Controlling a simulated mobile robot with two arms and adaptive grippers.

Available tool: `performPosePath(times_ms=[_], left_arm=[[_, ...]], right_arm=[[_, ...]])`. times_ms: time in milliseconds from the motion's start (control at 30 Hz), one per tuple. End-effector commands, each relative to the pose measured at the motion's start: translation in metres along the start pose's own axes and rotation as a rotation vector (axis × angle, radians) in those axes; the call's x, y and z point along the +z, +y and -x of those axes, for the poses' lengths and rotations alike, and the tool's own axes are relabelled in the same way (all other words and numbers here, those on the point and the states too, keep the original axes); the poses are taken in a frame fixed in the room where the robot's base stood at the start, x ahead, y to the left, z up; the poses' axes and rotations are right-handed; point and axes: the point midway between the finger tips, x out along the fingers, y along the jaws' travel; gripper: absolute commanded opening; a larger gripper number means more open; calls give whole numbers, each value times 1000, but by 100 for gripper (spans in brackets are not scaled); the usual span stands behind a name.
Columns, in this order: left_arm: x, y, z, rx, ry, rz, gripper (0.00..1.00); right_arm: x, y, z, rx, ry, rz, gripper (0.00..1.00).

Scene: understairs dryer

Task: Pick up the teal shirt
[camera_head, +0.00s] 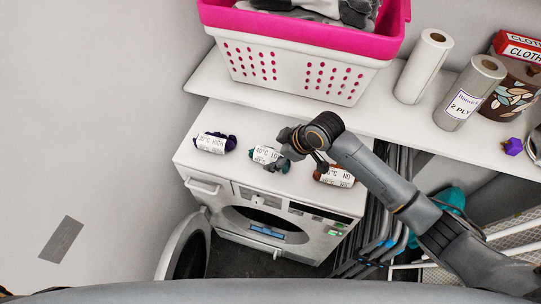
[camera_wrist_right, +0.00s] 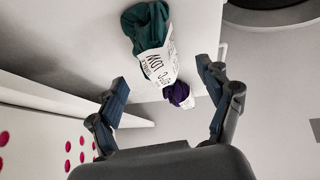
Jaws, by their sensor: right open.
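The teal shirt (camera_head: 283,165) is a small rolled bundle with a white paper band, in the middle of three bundles on top of the white dryer (camera_head: 345,198). In the right wrist view the teal shirt (camera_wrist_right: 147,22) lies ahead, with its lettered band towards the gripper. My right gripper (camera_head: 304,153) is over the dryer top, beside and partly in front of the shirt. In the right wrist view my right gripper (camera_wrist_right: 162,75) has its fingers spread, with nothing held between them. My left gripper is not in view.
A purple bundle (camera_head: 229,143) lies left of the shirt, a rust-brown bundle (camera_head: 336,176) right, partly behind my arm. Behind is a shelf (camera_head: 207,78) with a pink-rimmed basket (camera_head: 290,68) and paper rolls (camera_head: 424,66). The dryer's round door (camera_head: 184,250) hangs open. Folded racks stand right.

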Motion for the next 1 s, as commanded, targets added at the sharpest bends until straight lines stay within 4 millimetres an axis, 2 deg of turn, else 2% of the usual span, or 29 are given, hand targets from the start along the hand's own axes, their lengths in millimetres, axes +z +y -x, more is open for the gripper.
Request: performPosePath(times_ms=[233, 400, 700, 1000], left_arm=[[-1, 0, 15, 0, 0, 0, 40], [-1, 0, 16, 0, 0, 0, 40], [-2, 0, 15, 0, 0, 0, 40], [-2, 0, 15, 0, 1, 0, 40]], right_arm=[[1, 1, -28, -4, -2, -2, 79], [2, 2, -46, -2, -2, -1, 79], [2, 2, -50, 0, -1, 0, 79], [3, 2, -49, 0, -1, 0, 18]])
